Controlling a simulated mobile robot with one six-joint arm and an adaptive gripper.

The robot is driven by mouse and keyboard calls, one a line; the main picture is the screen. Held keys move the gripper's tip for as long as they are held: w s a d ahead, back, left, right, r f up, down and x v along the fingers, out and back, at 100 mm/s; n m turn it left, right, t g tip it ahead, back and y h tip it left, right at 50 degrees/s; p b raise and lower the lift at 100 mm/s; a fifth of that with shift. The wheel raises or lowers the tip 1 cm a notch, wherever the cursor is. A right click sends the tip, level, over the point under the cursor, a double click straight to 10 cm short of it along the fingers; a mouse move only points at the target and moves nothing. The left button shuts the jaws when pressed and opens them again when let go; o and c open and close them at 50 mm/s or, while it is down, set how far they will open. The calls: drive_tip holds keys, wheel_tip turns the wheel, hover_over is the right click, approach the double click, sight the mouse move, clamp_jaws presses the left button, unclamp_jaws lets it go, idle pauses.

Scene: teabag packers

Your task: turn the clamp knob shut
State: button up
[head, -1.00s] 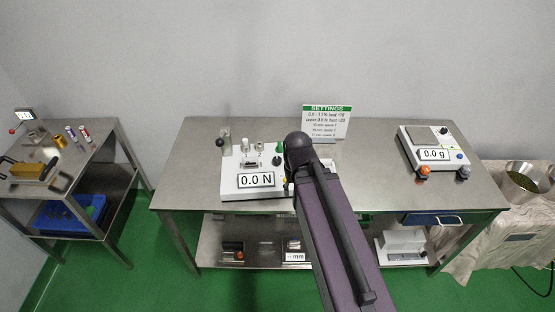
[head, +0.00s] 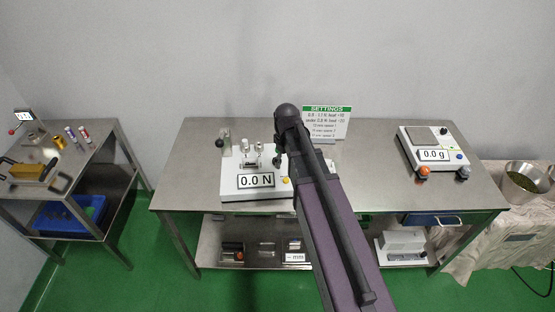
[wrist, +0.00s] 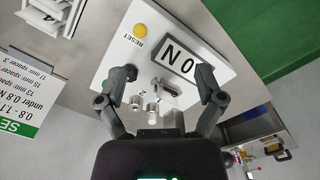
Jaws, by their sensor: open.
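The white force tester (head: 232,190) stands on the steel table and its display reads 0.0 N. Two pale round knobs (wrist: 152,117) stand on its top beside the marks 1 and 2, next to a metal clamp piece (wrist: 168,88). I cannot tell which knob is the clamp knob. In the head view the pale knobs (head: 245,147) stand left of my arm. My gripper (wrist: 166,74) is open and empty above the tester, its fingers on either side of the clamp area. A green knob (wrist: 105,84) is partly hidden by the left finger.
A yellow reset button (wrist: 140,31) is on the tester. A settings sign (head: 327,122) stands behind it. A black-balled lever (head: 220,143) stands at its back left. A scale (head: 432,146) sits at the right, with clear table (head: 385,185) between.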

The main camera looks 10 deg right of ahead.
drive_tip(key=w+n, duration=0.7)
drive_tip(key=w, duration=0.7)
drive_tip(key=shift+w, duration=0.25)
drive_tip(key=shift+f, duration=0.15)
wheel_tip(320, 180, down, 14)
drive_tip(key=b, duration=1.3)
drive_tip(key=shift+r+b, duration=0.25)
drive_tip(key=shift+b, duration=0.15)
drive_tip(key=c, duration=1.1)
